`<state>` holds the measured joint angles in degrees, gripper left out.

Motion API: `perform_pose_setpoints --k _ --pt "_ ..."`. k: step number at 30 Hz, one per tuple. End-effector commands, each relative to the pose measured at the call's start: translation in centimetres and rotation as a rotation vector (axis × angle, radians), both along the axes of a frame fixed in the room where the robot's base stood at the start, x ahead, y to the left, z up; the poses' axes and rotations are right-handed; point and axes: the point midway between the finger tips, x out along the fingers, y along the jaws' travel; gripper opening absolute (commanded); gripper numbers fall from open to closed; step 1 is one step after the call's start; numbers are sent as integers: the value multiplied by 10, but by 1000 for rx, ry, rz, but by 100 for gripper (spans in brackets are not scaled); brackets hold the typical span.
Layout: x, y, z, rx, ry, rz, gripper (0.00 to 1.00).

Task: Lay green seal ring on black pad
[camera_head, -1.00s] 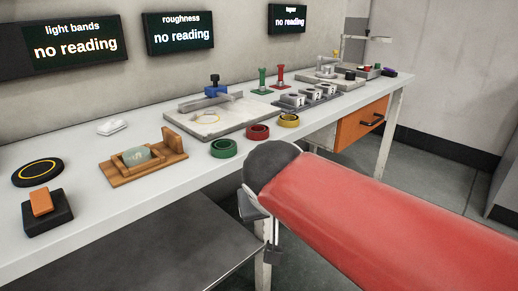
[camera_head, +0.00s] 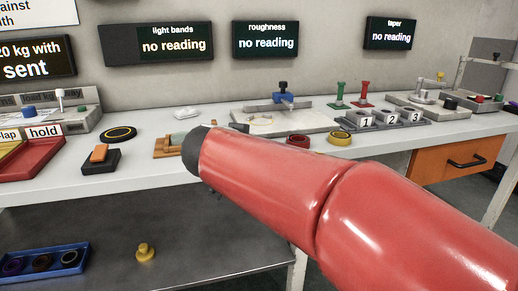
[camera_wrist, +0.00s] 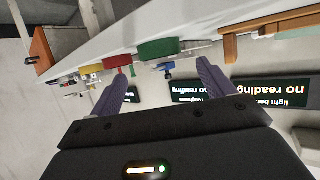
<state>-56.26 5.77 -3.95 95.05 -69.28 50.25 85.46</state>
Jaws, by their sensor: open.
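The green seal ring (camera_wrist: 158,50) stands out in the wrist view, which is upside down. It lies on the bench and is hidden behind my arm in the head view. My gripper is hidden by my red arm in the head view. The round black pad (camera_head: 118,133) with a yellow circle lies bare on the bench at left in the head view.
A red ring (camera_head: 298,141) and a yellow ring (camera_head: 340,138) lie beside the green one. A wooden holder (camera_head: 168,146) stands between pad and arm. A black block with an orange piece (camera_head: 99,154) sits in front of the pad. A grey plate (camera_head: 300,121) lies behind the rings.

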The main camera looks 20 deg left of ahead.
Motion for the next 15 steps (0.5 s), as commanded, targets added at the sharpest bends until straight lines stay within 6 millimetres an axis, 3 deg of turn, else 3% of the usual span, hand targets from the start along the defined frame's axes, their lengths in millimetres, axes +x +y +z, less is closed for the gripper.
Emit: perform_pose_setpoints --k 9,15 --pt "39 3 -18 -1 1 -2 81" --pt "43 3 -20 0 0 -1 81"
